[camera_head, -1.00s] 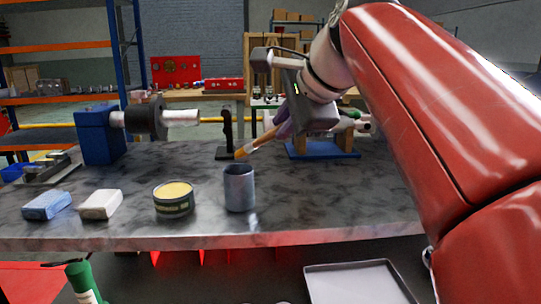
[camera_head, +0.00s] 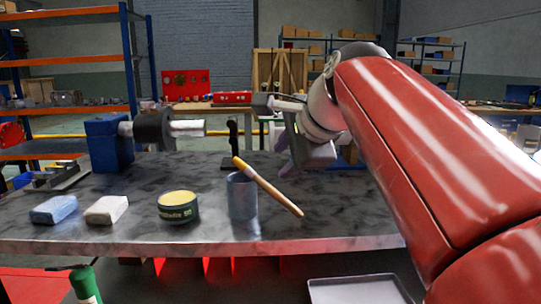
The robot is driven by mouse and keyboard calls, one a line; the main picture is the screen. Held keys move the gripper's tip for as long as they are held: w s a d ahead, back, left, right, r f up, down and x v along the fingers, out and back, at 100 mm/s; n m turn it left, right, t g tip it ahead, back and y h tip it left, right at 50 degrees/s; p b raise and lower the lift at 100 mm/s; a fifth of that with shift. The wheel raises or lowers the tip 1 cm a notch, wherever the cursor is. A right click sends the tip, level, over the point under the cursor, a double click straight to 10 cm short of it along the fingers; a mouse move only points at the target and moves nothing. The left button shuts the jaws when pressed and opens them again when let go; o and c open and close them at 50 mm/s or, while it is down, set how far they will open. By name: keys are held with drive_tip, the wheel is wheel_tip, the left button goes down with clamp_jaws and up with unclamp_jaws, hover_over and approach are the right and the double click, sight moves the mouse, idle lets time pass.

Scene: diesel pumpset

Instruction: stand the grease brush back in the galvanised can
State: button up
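The galvanised can (camera_head: 242,202) stands upright near the front of the metal-topped bench. The grease brush (camera_head: 267,187), with yellow bristles and a wooden handle, is tilted across the can's right rim. Its bristles point up and left above the can's mouth, and its handle end hangs down to the right, outside the can. I cannot tell whether the handle end touches the bench. My gripper (camera_head: 287,168) is above and right of the can, pointing down, and looks apart from the brush. Its finger gap is not clear from this side.
A tin of yellow grease (camera_head: 178,207) stands left of the can, with a pale block (camera_head: 106,210) and a blue block (camera_head: 54,209) further left. A blue-based shaft unit (camera_head: 108,143) is behind. A grey tray (camera_head: 358,291) sits below the bench front.

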drive_tip(key=v, duration=1.2)
drive_tip(key=s+d+f+n+g+h, duration=0.1)
drive_tip(key=s+f+n, duration=0.2)
drive_tip(key=f, duration=0.8)
drive_tip(key=s+d+f+n+g+h, duration=0.1)
drive_tip(key=s+f+n, duration=0.3)
drive_tip(key=f+n, duration=0.3)
drive_tip(key=s+d+f+n+g+h, duration=0.1)
drive_tip(key=s+f+n, duration=0.3)
drive_tip(key=f, duration=1.3)
drive_tip(key=shift+d+f+n+h+p, duration=0.15)
drive_tip(key=shift+d+n+h+p, duration=0.3)
drive_tip(key=shift+d+n, duration=0.25)
